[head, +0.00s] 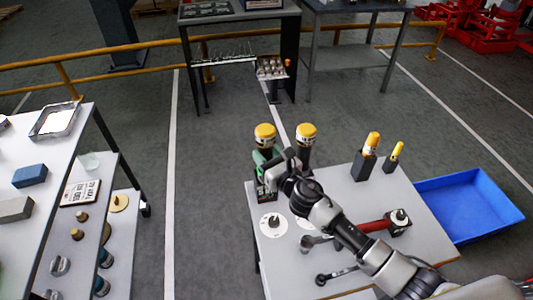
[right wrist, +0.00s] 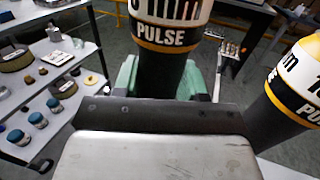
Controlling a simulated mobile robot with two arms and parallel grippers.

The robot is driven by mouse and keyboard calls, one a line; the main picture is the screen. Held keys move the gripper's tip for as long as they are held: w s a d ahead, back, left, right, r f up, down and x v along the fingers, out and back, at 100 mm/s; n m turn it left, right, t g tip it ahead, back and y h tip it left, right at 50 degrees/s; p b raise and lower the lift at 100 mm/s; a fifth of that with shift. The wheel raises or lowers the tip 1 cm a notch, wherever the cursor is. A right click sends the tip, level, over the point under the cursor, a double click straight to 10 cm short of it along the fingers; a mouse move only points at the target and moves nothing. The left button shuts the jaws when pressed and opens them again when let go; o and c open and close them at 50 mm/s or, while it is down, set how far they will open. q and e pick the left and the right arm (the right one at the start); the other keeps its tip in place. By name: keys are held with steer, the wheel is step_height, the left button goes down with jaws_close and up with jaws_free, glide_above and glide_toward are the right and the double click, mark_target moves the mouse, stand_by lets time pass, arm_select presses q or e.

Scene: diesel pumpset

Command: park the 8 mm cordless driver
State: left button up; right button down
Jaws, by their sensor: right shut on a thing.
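The driver with a yellow cap and a white "PULSE" band (head: 265,135) stands upright at the back left corner of the grey table. In the right wrist view its dark body and band (right wrist: 170,35) are straight ahead; the number on it is cut off. My right gripper (head: 276,168) is shut at this driver's lower part, by a green piece (head: 262,157); its fingertips are largely hidden. A second yellow-capped driver (head: 306,135) stands just to the right, and its band also shows in the right wrist view (right wrist: 298,80). My left gripper is not in view.
The grey table (head: 285,262) also carries a white disc (head: 270,226), a red-handled tool (head: 375,225) and two yellow-topped tools in dark holders (head: 367,158) at the back right. A blue bin (head: 470,205) lies right of the table. A shelved bench (head: 60,150) stands left across a clear floor gap.

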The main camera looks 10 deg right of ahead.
steer(key=shift+f+b, duration=0.95)
steer(key=shift+b, duration=0.05)
stand_by(0.6)
steer(key=c, duration=0.7)
jaws_free()
steer(key=shift+o, duration=0.8)
steer(key=shift+f, duration=0.1)
steer(key=b+v, duration=0.1)
steer(key=v, duration=0.9)
steer(key=shift+s+d, duration=0.15)
steer(key=shift+s, duration=0.25)
